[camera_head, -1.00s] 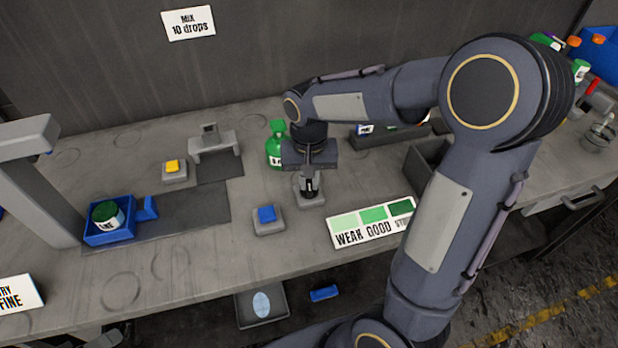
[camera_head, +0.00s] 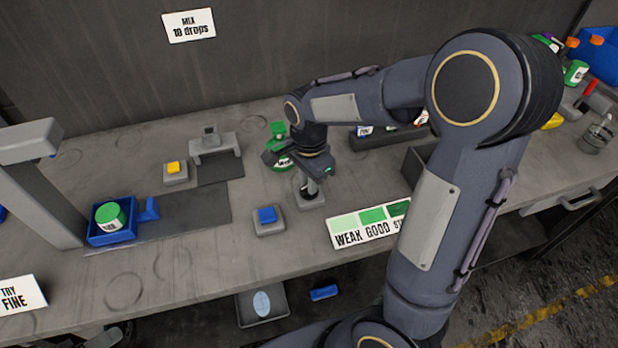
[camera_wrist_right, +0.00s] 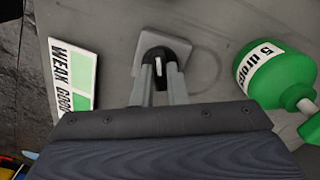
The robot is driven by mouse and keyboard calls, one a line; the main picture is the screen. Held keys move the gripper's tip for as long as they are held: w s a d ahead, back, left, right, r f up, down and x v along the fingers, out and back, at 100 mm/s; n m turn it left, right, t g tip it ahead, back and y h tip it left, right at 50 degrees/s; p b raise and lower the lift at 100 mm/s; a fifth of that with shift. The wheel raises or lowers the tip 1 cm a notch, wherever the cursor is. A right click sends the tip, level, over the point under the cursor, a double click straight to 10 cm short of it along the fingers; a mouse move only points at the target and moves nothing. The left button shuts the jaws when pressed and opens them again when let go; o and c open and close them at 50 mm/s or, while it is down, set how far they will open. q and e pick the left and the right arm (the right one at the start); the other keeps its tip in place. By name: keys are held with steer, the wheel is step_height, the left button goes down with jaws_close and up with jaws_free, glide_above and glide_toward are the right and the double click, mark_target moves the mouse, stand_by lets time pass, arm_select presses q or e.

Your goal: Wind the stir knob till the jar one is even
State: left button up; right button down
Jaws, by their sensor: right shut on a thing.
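My right gripper (camera_head: 308,180) points down and is shut on the stir knob (camera_wrist_right: 160,54), a black knob with a white mark. The knob stands on a small square grey base (camera_head: 311,201) on the bench. In the right wrist view both fingers reach the knob. A green-topped jar (camera_head: 110,216) with a white label sits in a blue holder (camera_head: 112,238) at the left of the bench; its contents are too small to judge. My left gripper is not in view.
A blue button (camera_head: 267,215) is left of the knob, and a yellow button (camera_head: 174,168) is further left. A green "5 drops" bottle (camera_wrist_right: 262,76) stands close behind my right gripper. A WEAK/GOOD shade card (camera_head: 368,222) lies to the right.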

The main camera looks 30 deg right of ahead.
steer(key=m+p, duration=0.1)
steer(key=m, duration=0.2)
steer(key=shift+r+m, duration=0.15)
steer(key=shift+m, duration=0.25)
steer(key=shift+m+p, duration=0.6)
steer(key=shift+m, duration=1.2)
steer(key=c, duration=1.4)
jaws_free()
steer(key=shift+c, duration=0.2)
step_height(320, 180, up, 8)
steer(key=shift+f, duration=0.2)
